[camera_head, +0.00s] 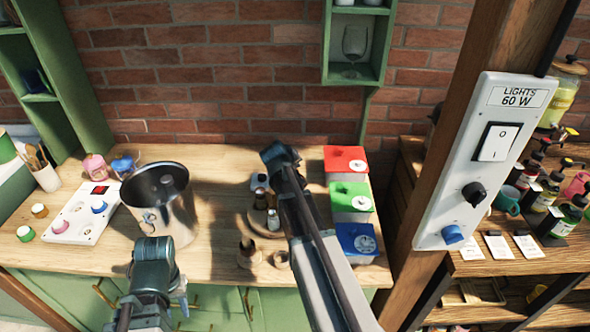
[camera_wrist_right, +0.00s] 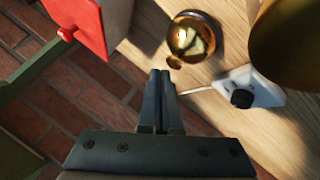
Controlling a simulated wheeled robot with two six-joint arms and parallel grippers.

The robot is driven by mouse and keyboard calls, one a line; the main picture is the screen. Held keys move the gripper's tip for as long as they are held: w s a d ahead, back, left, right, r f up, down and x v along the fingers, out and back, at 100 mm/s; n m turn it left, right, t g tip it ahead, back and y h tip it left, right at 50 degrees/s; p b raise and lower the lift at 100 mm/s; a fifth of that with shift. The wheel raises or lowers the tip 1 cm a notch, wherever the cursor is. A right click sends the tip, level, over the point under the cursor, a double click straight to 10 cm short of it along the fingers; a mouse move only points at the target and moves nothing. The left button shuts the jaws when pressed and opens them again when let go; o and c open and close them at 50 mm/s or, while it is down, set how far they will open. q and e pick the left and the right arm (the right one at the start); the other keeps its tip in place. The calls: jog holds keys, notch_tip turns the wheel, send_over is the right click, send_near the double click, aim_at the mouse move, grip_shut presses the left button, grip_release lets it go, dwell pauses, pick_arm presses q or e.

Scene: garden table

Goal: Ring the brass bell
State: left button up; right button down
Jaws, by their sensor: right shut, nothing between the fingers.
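A shiny rounded brass thing (camera_wrist_right: 190,38), which looks like the bell, stands on the wooden table in the right wrist view, with a small brass disc at its lower edge. In the head view I cannot make it out; my right arm covers part of that area. My right gripper (camera_head: 280,155) is shut and empty.
Red (camera_head: 346,160), green (camera_head: 350,198) and blue (camera_head: 357,240) boxes stand right of my right arm. A small white box (camera_wrist_right: 245,88) with a black knob and a large brass-coloured rounded object (camera_wrist_right: 292,45) are near the bell. A metal pot (camera_head: 172,218) stands left; a post with a lights panel (camera_head: 485,165), right.

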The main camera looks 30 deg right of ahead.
notch_tip(320, 180, up, 6)
jog(key=p, duration=0.6)
dwell(0.4)
jog(key=shift+s, duration=0.1)
dwell(0.4)
